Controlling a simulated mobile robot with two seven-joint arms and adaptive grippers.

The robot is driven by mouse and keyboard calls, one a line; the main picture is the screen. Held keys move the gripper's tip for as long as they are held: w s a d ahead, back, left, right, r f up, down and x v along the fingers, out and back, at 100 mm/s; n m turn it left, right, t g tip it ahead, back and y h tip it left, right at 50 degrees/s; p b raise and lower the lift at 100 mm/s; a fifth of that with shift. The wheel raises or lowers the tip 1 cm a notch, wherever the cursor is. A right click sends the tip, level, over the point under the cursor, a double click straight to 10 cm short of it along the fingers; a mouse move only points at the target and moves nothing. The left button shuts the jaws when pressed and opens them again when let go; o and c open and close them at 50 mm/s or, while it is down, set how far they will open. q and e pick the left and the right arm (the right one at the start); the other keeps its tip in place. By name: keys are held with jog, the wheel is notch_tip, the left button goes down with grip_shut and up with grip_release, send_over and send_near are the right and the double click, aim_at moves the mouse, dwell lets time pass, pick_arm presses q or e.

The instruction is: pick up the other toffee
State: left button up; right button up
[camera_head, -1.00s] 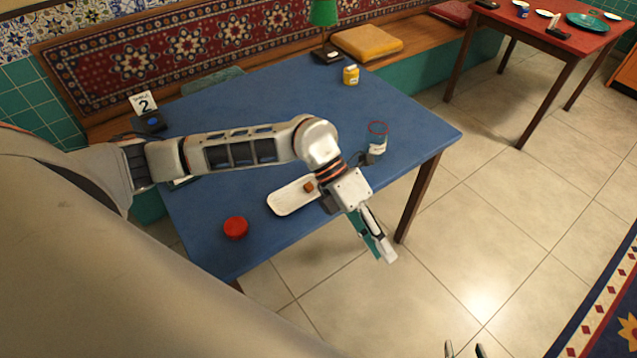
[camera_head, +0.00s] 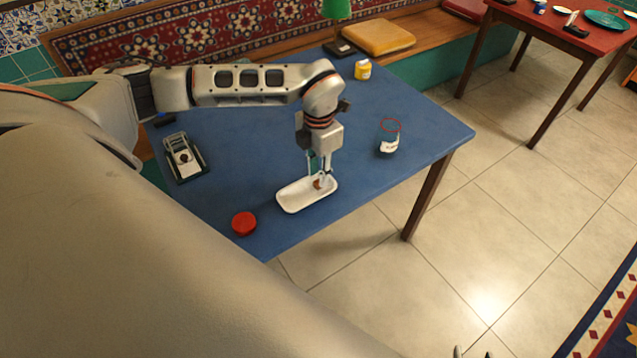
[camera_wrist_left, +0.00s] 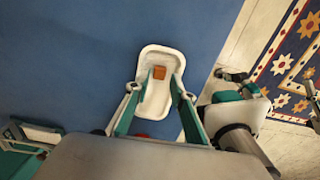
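One small brown toffee (camera_head: 317,184) lies in a white oblong tray (camera_head: 292,203) near the front edge of the blue table. In the left wrist view the toffee (camera_wrist_left: 159,72) sits near the far end of the tray (camera_wrist_left: 151,107). My left gripper (camera_head: 322,182) points down over the tray, its fingers open on either side of the toffee. In the wrist view the left fingertips (camera_wrist_left: 156,88) are apart with nothing between them. A clear jar with a red rim and white label (camera_head: 388,140) stands to the right. My right gripper (camera_head: 472,353) shows only two separated tips at the bottom edge.
A red lid (camera_head: 244,223) lies left of the tray on the blue table (camera_head: 340,225). A black and white device (camera_head: 183,157) is at the left. A yellow jar (camera_head: 362,70) stands at the back, near a green lamp (camera_head: 336,8). The table is clear between tray and jar.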

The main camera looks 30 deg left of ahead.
pick_arm(q)
jog(key=shift+f, duration=1.4)
jog(key=c, duration=0.5)
